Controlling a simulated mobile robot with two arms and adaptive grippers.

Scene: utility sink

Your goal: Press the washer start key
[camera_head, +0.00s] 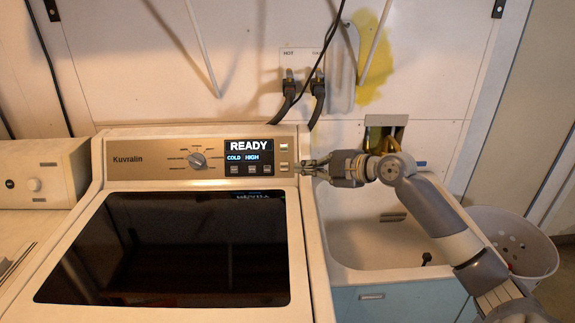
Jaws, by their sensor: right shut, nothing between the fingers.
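The washer (310,250) stands left of centre with its dark glass lid shut. Its control panel (140,172) has a round dial (197,160) and a lit display (249,151) reading READY, COLD and HIGH. Several small keys lie under the display, and a short column of pale keys (284,148) stands at the panel's right end. My right gripper (300,168) is shut and empty. Its tips point left at the lower keys of that column; I cannot tell whether they touch one. My left gripper is not in view.
A utility sink (370,240) on a blue cabinet (400,301) is right of the washer, under my right arm. A white perforated basket (515,240) stands at the far right. Hoses (303,90) hang from the wall behind. Another appliance (40,172) is at the left.

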